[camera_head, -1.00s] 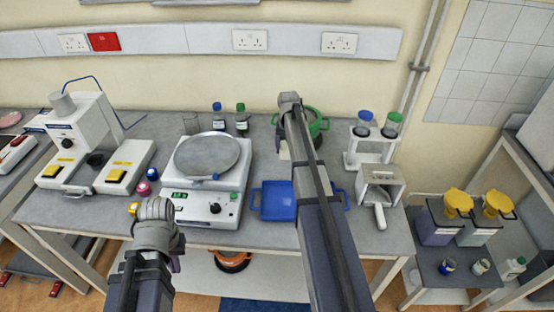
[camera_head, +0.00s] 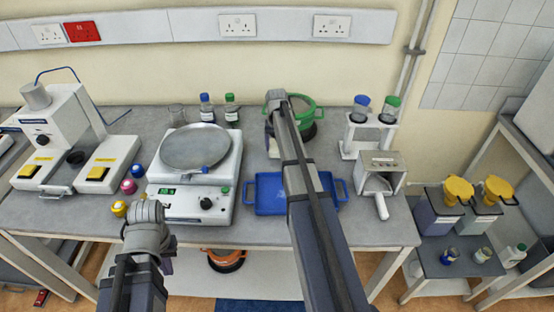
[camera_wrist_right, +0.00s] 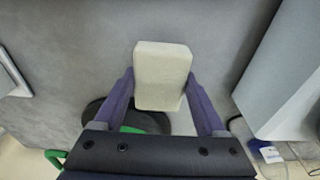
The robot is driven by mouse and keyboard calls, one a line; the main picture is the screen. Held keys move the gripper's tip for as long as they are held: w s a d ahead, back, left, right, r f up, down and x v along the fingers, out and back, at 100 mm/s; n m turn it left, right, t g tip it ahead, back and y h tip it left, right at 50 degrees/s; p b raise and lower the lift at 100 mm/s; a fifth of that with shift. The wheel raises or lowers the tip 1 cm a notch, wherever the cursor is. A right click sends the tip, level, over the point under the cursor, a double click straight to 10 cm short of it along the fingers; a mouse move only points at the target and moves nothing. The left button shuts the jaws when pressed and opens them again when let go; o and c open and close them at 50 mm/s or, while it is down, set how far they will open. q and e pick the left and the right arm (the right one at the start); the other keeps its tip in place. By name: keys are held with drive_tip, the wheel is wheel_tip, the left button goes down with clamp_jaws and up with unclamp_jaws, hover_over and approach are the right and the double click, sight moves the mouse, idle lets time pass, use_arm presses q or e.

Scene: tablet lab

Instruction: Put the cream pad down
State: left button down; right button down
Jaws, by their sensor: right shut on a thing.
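The cream pad (camera_wrist_right: 163,75) is a pale block with rounded edges, in the middle of the right wrist view. My right gripper (camera_wrist_right: 162,88) is shut on it, with a purple finger on either side. Grey bench surface shows beyond the pad; I cannot tell whether the pad touches it. In the head view my right arm hides most of the right gripper and the pad. My left gripper (camera_head: 146,218) is low at the left, in front of the bench edge; its fingers are mostly hidden.
Bare bench shows around the tray.

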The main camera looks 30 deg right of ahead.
drive_tip(key=shift+f, duration=0.1)
wheel_tip(320, 180, down, 4)
drive_tip(key=b, duration=0.3)
drive_tip(key=shift+r+b, duration=0.25)
drive_tip(key=shift+b, duration=0.05)
drive_tip(key=shift+f, duration=0.15)
unclamp_jaws()
drive_tip(key=r+p, duration=0.8)
drive_tip(key=s+r+p, duration=0.1)
drive_tip(key=r+p, duration=0.3)
drive_tip(key=shift+s+a+r, duration=0.1)
drive_tip(key=shift+a+r, duration=0.1)
drive_tip(key=shift+a, duration=0.2)
